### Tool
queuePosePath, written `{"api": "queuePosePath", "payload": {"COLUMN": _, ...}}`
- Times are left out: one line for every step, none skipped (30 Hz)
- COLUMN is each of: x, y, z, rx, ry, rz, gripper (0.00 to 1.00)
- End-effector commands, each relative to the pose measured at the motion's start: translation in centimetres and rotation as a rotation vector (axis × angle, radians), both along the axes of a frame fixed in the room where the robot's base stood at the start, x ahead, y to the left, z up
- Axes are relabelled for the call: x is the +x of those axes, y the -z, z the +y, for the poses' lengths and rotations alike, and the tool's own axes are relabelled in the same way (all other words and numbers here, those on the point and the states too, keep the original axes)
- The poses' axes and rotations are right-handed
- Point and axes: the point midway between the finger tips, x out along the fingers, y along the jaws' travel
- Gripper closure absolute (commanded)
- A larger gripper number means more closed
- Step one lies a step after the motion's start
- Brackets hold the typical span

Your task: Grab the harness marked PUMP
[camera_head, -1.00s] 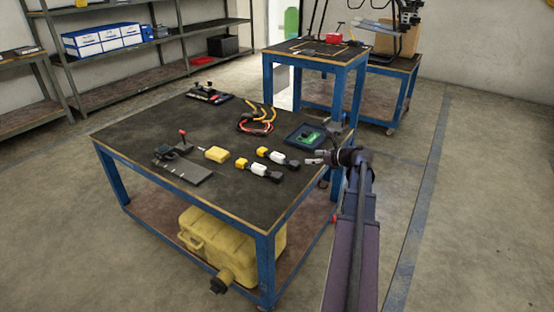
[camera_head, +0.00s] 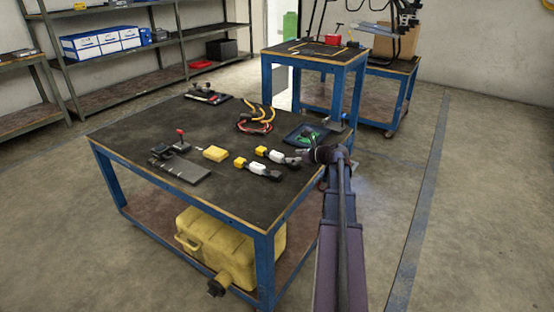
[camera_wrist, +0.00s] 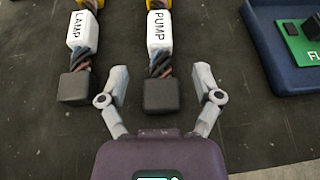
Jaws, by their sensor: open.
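The harness marked PUMP (camera_wrist: 160,30) lies on the dark table top, with a yellow end, a white labelled sleeve, twisted wires and a black end block. In the wrist view my gripper (camera_wrist: 161,82) is open, its fingers on either side of the black block, with clear gaps to it. The harness marked LAMP (camera_wrist: 78,32) lies parallel to the left, close to the left finger. In the head view my gripper (camera_head: 296,160) is at the black end of the farther harness (camera_head: 277,156); the nearer harness (camera_head: 256,168) lies in front of it.
A blue tray (camera_wrist: 277,70) with a green board (camera_wrist: 300,42) lies to the right. A yellow box (camera_head: 215,153), a dark flat panel (camera_head: 182,171) and orange and red cables (camera_head: 262,118) share the table. The table's right edge is close to my arm.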

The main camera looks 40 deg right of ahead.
Motion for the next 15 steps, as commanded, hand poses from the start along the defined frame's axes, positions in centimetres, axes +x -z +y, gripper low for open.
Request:
{"api": "queuePosePath", "payload": {"x": 0.0, "y": 0.0, "z": 0.0, "rx": 0.0, "ry": 0.0, "rz": 0.0, "gripper": 0.17}}
{"api": "queuePosePath", "payload": {"x": 0.0, "y": 0.0, "z": 0.0, "rx": 0.0, "ry": 0.0, "rz": 0.0, "gripper": 0.17}}
{"api": "queuePosePath", "payload": {"x": 0.0, "y": 0.0, "z": 0.0, "rx": 0.0, "ry": 0.0, "rz": 0.0, "gripper": 0.17}}
{"api": "queuePosePath", "payload": {"x": 0.0, "y": 0.0, "z": 0.0, "rx": 0.0, "ry": 0.0, "rz": 0.0, "gripper": 0.17}}
{"api": "queuePosePath", "payload": {"x": 0.0, "y": 0.0, "z": 0.0, "rx": 0.0, "ry": -0.001, "rz": 0.0, "gripper": 0.17}}
{"api": "queuePosePath", "payload": {"x": 0.0, "y": 0.0, "z": 0.1, "rx": 0.0, "ry": -0.001, "rz": 0.0, "gripper": 0.17}}
{"api": "queuePosePath", "payload": {"x": 0.1, "y": 0.0, "z": 0.1, "rx": 0.0, "ry": -0.001, "rz": 0.0, "gripper": 0.17}}
{"api": "queuePosePath", "payload": {"x": 0.2, "y": 0.1, "z": 0.1, "rx": 0.0, "ry": -0.001, "rz": 0.0, "gripper": 0.17}}
{"api": "queuePosePath", "payload": {"x": 0.4, "y": 0.2, "z": 0.1, "rx": 0.0, "ry": -0.002, "rz": 0.0, "gripper": 0.17}}
{"api": "queuePosePath", "payload": {"x": 0.5, "y": 0.2, "z": 0.2, "rx": 0.0, "ry": -0.002, "rz": 0.0, "gripper": 0.17}}
{"api": "queuePosePath", "payload": {"x": 0.7, "y": 0.3, "z": 0.3, "rx": 0.0, "ry": -0.002, "rz": 0.0, "gripper": 0.17}}
{"api": "queuePosePath", "payload": {"x": 1.1, "y": 0.5, "z": 0.4, "rx": 0.0, "ry": -0.003, "rz": 0.0, "gripper": 0.17}}
{"api": "queuePosePath", "payload": {"x": 1.4, "y": 0.6, "z": 0.5, "rx": 0.001, "ry": -0.004, "rz": 0.0, "gripper": 0.17}}
{"api": "queuePosePath", "payload": {"x": 1.7, "y": 0.7, "z": 0.6, "rx": 0.001, "ry": -0.004, "rz": 0.0, "gripper": 0.17}}
{"api": "queuePosePath", "payload": {"x": 2.1, "y": 0.9, "z": 0.7, "rx": 0.0, "ry": -0.003, "rz": 0.0, "gripper": 0.17}}
